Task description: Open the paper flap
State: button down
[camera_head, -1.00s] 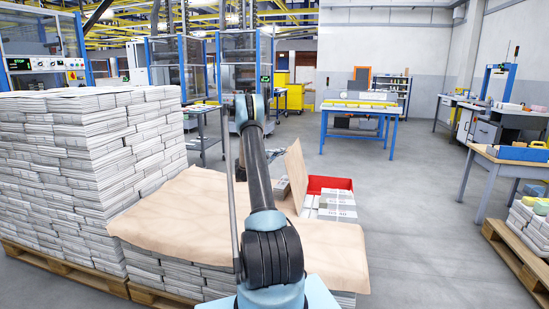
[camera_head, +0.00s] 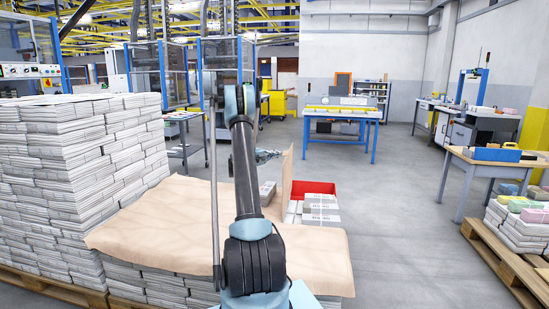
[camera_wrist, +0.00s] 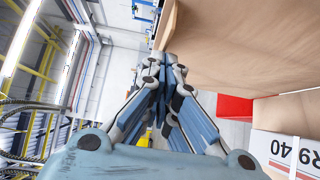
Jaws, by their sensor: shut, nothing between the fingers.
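A brown paper sheet (camera_head: 165,228) covers the lower stack of newspapers. Its raised paper flap (camera_head: 287,175) stands up nearly edge-on in the head view, at the left of the red crate. In the wrist view the flap (camera_wrist: 250,45) fills the upper right as a broad brown surface. My gripper (camera_head: 270,154) is shut and empty, close to the left side of the flap. In the wrist view my gripper (camera_wrist: 168,62) has its fingertips together at the flap's left edge. I cannot tell whether they touch it.
A red crate (camera_head: 318,187) and white newspaper bundles (camera_head: 318,207) are right of the flap. A tall newspaper stack (camera_head: 75,165) stands at the left. A pallet with bundles (camera_head: 515,235) is at the right. The floor (camera_head: 400,230) between is clear.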

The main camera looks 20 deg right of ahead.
jog(key=a, duration=1.3)
jog(key=s+a+r+y, duration=0.3)
jog(key=s, duration=0.7)
jog(key=s+a+r+m+y, duration=0.1)
jog(key=s+a+r+y, duration=0.2)
jog(key=s, duration=0.6)
jog(key=s+a+r+y, duration=0.2)
jog(key=s+a+y, duration=0.15)
jog(key=s, duration=0.65)
jog(key=s+a+f+y, duration=0.2)
jog(key=s+a+f, duration=0.2)
jog(key=s, duration=0.6)
jog(key=s+a+f+y, duration=0.3)
jog(key=s+a+f, duration=0.2)
jog(key=s+a, duration=0.3)
jog(key=s+a+f+g+y, duration=0.1)
jog(key=s+a+f+y, duration=0.2)
jog(key=s, duration=1)
jog(key=a+f, duration=0.2)
jog(key=a, duration=0.1)
jog(key=shift+a+m, duration=0.15)
jog(key=shift+m, duration=0.25)
